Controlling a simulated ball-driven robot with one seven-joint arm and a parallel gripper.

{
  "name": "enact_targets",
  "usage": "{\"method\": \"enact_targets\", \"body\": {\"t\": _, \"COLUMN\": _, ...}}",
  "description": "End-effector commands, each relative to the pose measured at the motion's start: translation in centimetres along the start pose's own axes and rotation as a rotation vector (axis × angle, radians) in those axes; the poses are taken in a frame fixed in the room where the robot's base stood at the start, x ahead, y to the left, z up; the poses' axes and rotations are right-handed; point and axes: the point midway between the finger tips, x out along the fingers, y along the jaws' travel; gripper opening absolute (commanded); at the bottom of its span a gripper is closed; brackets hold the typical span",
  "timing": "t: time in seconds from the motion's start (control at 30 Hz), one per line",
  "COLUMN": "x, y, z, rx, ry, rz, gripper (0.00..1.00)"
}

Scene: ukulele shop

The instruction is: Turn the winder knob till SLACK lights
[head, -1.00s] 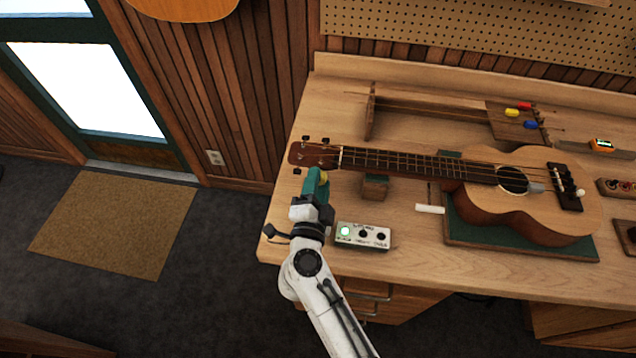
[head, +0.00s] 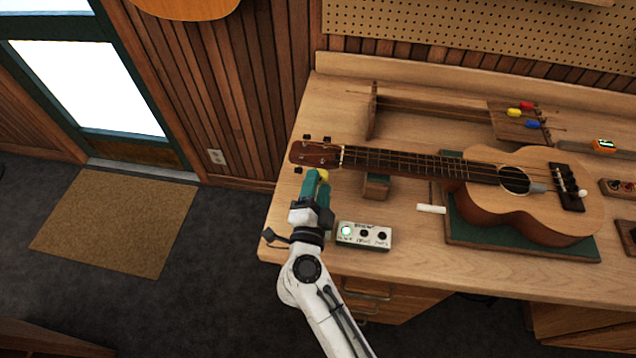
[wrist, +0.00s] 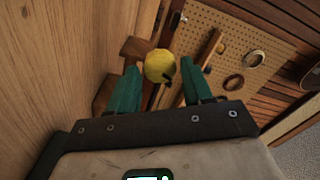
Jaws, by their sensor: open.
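The yellow winder knob (wrist: 160,66) sits between my two green fingertips in the wrist view, with a gap visible on the right side. In the head view the yellow knob (head: 323,175) shows at the tip of my gripper (head: 318,186), near the headstock of the ukulele (head: 318,154). My gripper (wrist: 158,82) is open around the knob. A small indicator box (head: 364,236) on the bench has three round lamps in a row. The left lamp (head: 346,230) glows green; the other two are dark. Its small label resembles SLACK but is hard to read.
The ukulele's body (head: 540,190) rests on a green mat (head: 480,236), and a neck block (head: 376,188) stands under its neck. A wooden rack (head: 440,105) is behind.

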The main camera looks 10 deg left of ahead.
Motion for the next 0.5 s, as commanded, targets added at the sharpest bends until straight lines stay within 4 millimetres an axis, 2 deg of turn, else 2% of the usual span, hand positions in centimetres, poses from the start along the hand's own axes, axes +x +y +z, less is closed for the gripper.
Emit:
{"method": "enact_targets", "body": {"t": 0.3, "x": -6.1, "y": 0.2, "z": 0.2, "rx": -0.001, "ry": -0.005, "rz": 0.0, "gripper": 0.5}}
{"method": "enact_targets", "body": {"t": 0.5, "x": -8.8, "y": 0.2, "z": 0.2, "rx": -0.001, "ry": -0.004, "rz": 0.0, "gripper": 0.5}}
